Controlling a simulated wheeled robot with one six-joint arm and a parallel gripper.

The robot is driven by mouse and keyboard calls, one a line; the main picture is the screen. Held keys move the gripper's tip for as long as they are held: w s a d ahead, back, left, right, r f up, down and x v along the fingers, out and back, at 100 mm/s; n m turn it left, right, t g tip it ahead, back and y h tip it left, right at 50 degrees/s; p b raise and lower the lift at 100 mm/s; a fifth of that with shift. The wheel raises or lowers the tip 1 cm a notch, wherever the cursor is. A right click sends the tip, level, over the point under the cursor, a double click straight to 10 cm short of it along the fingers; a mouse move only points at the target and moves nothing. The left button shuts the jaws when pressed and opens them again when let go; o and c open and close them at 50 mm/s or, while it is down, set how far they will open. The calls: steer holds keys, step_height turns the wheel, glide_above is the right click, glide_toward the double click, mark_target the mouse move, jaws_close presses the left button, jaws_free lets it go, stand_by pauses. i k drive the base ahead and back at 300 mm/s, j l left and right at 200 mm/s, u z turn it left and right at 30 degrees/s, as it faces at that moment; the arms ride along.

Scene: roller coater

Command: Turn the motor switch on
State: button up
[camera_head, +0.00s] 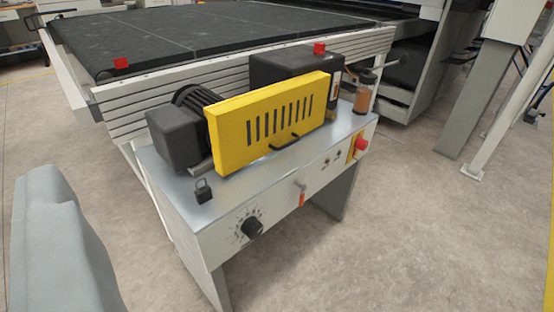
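The grey control cabinet (225,232) stands in the middle with its front panel towards me. The panel carries a black rotary knob (252,227) with dial marks, a small orange-red-tipped lever (302,196), small toggles (327,162) and a red button (361,144) on a yellow plate. I cannot read any label, so I cannot tell which of these is the motor switch, nor its on or off position. No gripper fingers show, and nothing touches the panel.
A yellow slotted guard (268,122) and a dark motor (180,135) sit on top of the cabinet. A black conveyor bed (210,35) lies behind. Grey posts (500,60) stand at the right. The concrete floor (430,230) is clear at front right.

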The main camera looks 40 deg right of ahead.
mark_target(361, 144)
steer(key=z, duration=1.75)
